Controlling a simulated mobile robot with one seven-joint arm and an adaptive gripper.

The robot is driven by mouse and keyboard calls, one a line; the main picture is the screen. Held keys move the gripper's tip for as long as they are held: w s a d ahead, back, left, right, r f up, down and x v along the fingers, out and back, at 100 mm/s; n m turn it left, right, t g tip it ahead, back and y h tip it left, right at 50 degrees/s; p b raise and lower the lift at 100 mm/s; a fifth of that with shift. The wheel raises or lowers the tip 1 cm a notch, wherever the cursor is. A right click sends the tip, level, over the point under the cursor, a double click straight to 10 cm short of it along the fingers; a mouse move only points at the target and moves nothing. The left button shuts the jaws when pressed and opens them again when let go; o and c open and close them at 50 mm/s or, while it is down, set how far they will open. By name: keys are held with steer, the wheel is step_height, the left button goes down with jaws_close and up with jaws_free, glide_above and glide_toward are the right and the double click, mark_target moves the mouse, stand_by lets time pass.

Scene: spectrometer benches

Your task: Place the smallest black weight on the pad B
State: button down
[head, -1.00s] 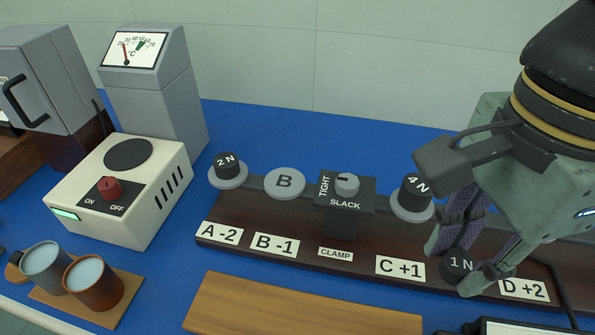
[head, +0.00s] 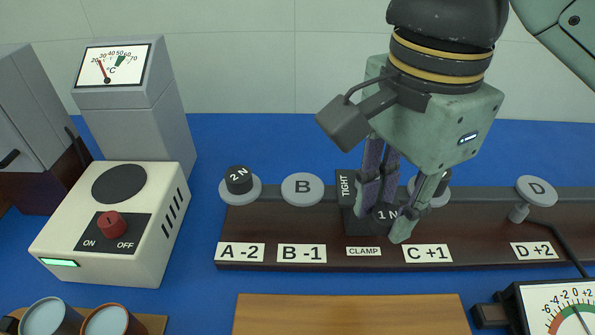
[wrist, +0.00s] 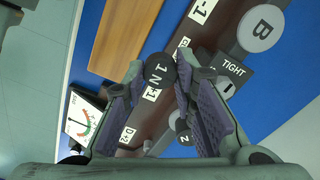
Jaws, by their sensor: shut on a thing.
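My gripper (head: 388,213) is shut on the small black weight marked 1 N (head: 385,214), holding it in front of the clamp and partly hiding the clamp's knob. The weight also shows between the fingertips in the wrist view (wrist: 160,69). Pad B (head: 303,188) is a grey round disc, empty, to the left of the gripper; it also shows in the wrist view (wrist: 262,28). The black 2 N weight (head: 238,180) sits on the pad at far left. Another black weight (head: 432,186) stands on the C pad, mostly hidden behind the gripper.
The clamp block (head: 346,187) stands between pad B and the C pad on the dark beam (head: 310,223). Pad D (head: 537,189) is empty at right. A hot plate box (head: 113,220) is at left, a dial (head: 560,308) at lower right, and a wooden board (head: 345,313) in front.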

steer(key=p, duration=0.1)
glide_above(303, 187)
steer(key=shift+f, duration=0.55)
steer(key=shift+f+p, duration=0.3)
steer(key=shift+f, duration=1.55)
steer(key=shift+f, duration=0.15)
steer(key=c, duration=1.3)
jaws_free()
step_height(303, 187, up, 12)
steer(key=shift+r+p, duration=0.2)
steer(key=shift+p, duration=0.15)
